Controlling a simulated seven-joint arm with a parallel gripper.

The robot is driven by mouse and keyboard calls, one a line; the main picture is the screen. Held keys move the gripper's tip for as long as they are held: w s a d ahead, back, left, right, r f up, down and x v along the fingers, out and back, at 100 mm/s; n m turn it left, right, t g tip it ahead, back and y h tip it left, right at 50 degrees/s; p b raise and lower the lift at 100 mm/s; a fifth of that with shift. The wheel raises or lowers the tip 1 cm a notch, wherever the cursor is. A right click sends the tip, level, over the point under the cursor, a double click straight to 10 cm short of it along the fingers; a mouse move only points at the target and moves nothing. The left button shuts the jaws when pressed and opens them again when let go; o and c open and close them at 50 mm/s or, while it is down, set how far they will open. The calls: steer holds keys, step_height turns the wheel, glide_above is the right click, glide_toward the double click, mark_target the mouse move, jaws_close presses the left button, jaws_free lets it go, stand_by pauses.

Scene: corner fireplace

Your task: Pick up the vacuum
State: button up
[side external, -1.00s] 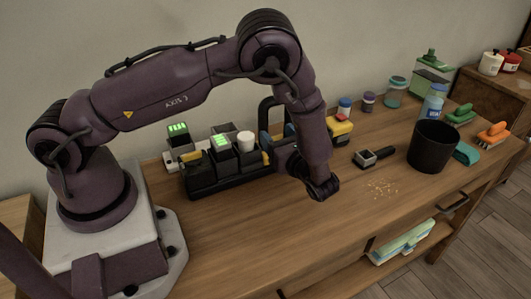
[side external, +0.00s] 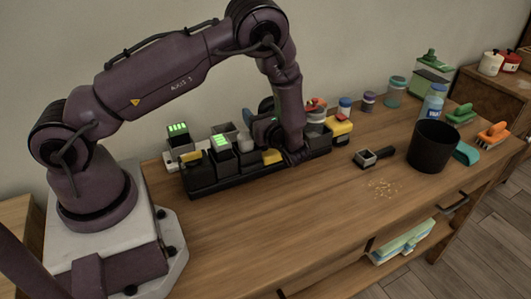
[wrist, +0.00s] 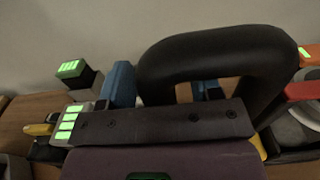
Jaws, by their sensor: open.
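No thing is clearly recognisable as the vacuum. A thick black arched handle (wrist: 215,55) stands up large in the wrist view; I cannot tell whether it belongs to the vacuum or to another tool. In the side view, my gripper (side external: 297,156) is low at the right part of the black tool tray (side external: 235,178). Its fingers are hard to make out against the dark tray. The wrist view shows my purple gripper body and a dark screwed bar in front of the handle. Nothing is seen held, and the contact point is hidden.
Several tools and green-lit blocks (side external: 221,143) crowd the tray. A yellow container (side external: 338,130) stands to its right. A small dark-handled scoop-like tool (side external: 368,157), crumbs (side external: 384,188) and a black bin (side external: 432,146) are further right. The front of the wooden table (side external: 260,220) is clear.

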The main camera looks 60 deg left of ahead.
jaws_close()
steer(key=shift+r, duration=0.1)
stand_by(1.2)
